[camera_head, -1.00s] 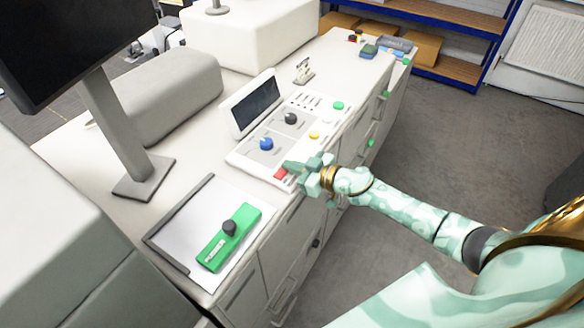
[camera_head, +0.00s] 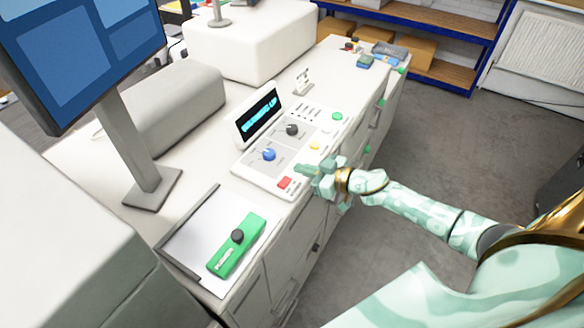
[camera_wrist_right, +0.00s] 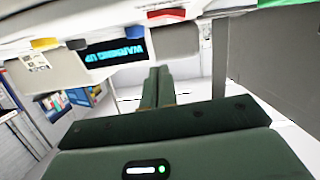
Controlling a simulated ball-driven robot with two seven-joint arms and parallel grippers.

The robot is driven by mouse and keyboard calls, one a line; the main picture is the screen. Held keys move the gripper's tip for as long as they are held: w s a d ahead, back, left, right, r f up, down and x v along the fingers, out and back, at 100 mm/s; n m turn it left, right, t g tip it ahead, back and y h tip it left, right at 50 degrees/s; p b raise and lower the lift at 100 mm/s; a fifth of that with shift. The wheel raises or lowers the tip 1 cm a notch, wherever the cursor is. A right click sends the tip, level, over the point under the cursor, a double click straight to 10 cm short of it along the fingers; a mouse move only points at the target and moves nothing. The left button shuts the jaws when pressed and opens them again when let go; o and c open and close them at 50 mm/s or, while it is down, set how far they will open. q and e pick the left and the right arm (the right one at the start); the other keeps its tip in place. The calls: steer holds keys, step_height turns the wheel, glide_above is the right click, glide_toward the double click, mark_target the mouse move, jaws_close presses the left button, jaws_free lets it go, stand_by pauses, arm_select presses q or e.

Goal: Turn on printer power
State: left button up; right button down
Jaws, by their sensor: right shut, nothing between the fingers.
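The printer's control panel (camera_head: 262,188) is a white console on the bench top. It carries a red button (camera_head: 284,183), a blue knob (camera_head: 268,154), a black knob (camera_head: 292,130), a yellow button (camera_head: 314,146) and a green button (camera_head: 337,116). Its small display (camera_head: 259,115) is lit with cyan text. In the right wrist view the display (camera_wrist_right: 113,52) reads "WARMING UP", and the red button (camera_wrist_right: 165,14) shows at the top. My right gripper (camera_head: 303,168) is shut and empty, just right of the red button and apart from it. My left gripper is out of view.
A monitor (camera_head: 85,50) with a lit blue screen stands at the left. A clipboard (camera_head: 182,243) with a green tool (camera_head: 236,246) lies at the front of the bench. White housings (camera_head: 255,40) stand behind the panel. Open floor (camera_head: 440,140) lies to the right.

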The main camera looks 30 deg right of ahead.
steer(key=v, duration=0.7)
steer(key=shift+d, duration=0.35)
steer(key=shift+f, duration=0.15)
